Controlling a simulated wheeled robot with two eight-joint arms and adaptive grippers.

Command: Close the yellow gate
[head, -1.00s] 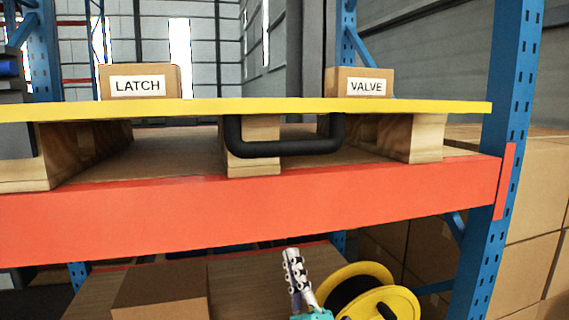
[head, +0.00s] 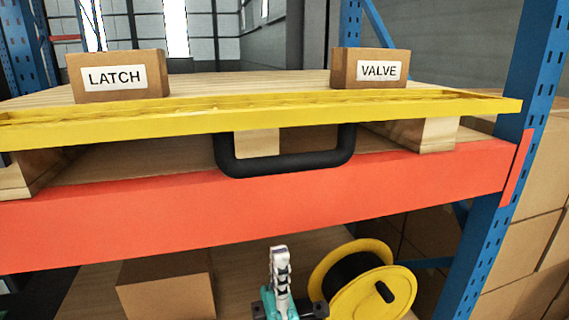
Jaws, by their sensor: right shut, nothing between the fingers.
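The yellow gate (head: 190,118) is a long flat yellow bar lying across the front of the upper rack shelf. A black U-shaped handle (head: 285,165) hangs from its front edge, over the orange beam. My right gripper (head: 279,252) points up from the bottom of the head view, below the orange beam and the handle. It is shut and empty, apart from the handle. My left gripper is out of view.
Boxes labelled LATCH (head: 115,77) and VALVE (head: 370,68) stand behind the gate. The orange beam (head: 250,210) crosses under the handle. Below are a carton (head: 165,285) and a yellow reel (head: 395,285). A blue upright (head: 515,130) stands at right.

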